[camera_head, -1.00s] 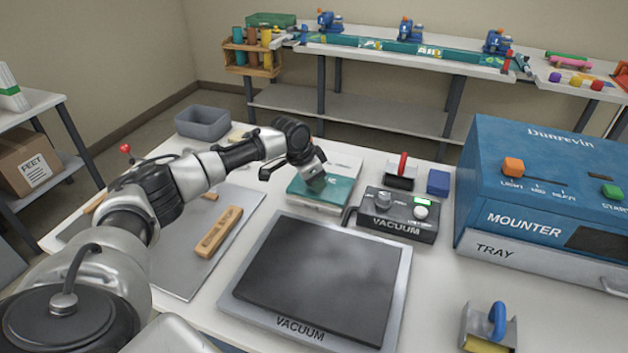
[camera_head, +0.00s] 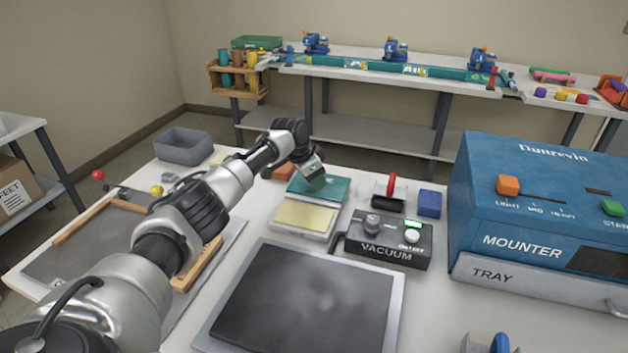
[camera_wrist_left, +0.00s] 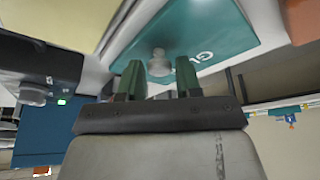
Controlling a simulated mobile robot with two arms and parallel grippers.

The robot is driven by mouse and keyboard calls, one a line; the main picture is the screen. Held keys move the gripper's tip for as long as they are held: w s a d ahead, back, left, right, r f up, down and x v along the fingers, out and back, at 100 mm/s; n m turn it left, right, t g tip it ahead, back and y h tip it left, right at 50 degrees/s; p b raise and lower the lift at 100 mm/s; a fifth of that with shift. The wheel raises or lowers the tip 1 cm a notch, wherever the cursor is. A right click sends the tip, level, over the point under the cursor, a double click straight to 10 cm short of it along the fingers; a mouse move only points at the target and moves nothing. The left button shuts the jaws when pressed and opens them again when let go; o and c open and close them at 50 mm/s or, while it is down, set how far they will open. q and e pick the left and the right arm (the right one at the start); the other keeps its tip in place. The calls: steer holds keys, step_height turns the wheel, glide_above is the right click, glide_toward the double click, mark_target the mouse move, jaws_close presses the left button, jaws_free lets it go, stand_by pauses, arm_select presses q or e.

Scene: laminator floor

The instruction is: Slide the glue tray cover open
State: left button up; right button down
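The glue tray (camera_head: 332,228) stands behind the black vacuum bed, with yellow glue (camera_head: 305,215) bare in its near part. Its teal cover (camera_head: 335,190) lies over the far part. The left wrist view shows the cover (camera_wrist_left: 215,25) with part of its lettering and a pale round knob (camera_wrist_left: 159,66). My left gripper (camera_head: 315,180) is low over the cover. My right gripper is not in view.
The vacuum control box (camera_head: 388,240) stands right of the tray, near a red-handled roller (camera_head: 390,188) and a blue block (camera_head: 429,203). The blue mounter (camera_head: 540,200) fills the right. A grey bin (camera_head: 184,147) is at the back left.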

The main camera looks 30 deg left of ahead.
arm_select(q)
steer(key=shift+o, duration=1.4)
steer(key=v, duration=1)
steer(key=shift+r, duration=0.4)
steer(key=shift+s, duration=0.1)
